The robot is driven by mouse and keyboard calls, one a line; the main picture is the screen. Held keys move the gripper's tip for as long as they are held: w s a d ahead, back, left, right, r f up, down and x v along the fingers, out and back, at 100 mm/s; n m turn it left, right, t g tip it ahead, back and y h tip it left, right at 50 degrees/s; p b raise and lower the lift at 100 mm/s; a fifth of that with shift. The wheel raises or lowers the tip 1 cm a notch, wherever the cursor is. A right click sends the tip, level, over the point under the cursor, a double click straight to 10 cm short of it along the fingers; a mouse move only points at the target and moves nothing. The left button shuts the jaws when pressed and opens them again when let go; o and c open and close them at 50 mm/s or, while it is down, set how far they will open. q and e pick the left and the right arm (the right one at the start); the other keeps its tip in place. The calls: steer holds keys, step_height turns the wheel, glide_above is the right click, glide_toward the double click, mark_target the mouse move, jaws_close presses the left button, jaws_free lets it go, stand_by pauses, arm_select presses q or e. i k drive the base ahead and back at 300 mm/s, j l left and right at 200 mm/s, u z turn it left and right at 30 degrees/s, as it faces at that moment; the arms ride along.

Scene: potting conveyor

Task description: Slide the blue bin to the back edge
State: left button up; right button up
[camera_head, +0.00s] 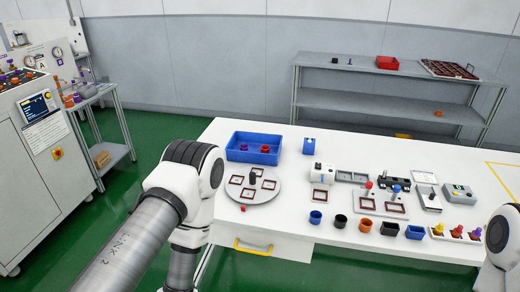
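The blue bin (235,155) is a shallow, open-topped rectangular tray. It stands at the back left of the white table (380,150), close to the back edge. A few small red and purple pieces (265,149) lie inside it. My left arm comes in from the bottom left, in front of the table's left end and apart from the bin. Its gripper is out of the picture. A part of my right arm shows at the right edge, and its gripper is also out of view.
A grey round turntable (262,190) with brown frames stands just in front of the bin. Small cups, including an orange cup (366,225), line the front edge. A grey shelf (395,103) stands behind the table.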

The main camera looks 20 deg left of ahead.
mark_target(255, 141)
steer(key=j+z, duration=0.25)
steer(key=j, duration=0.45)
steer(key=j+z, duration=0.25)
steer(key=j, duration=0.45)
steer(key=j+z, duration=0.2)
steer(key=j, duration=0.5)
steer(key=k+j+z, duration=0.1)
steer(key=j+z, duration=0.15)
steer(key=j, duration=0.4)
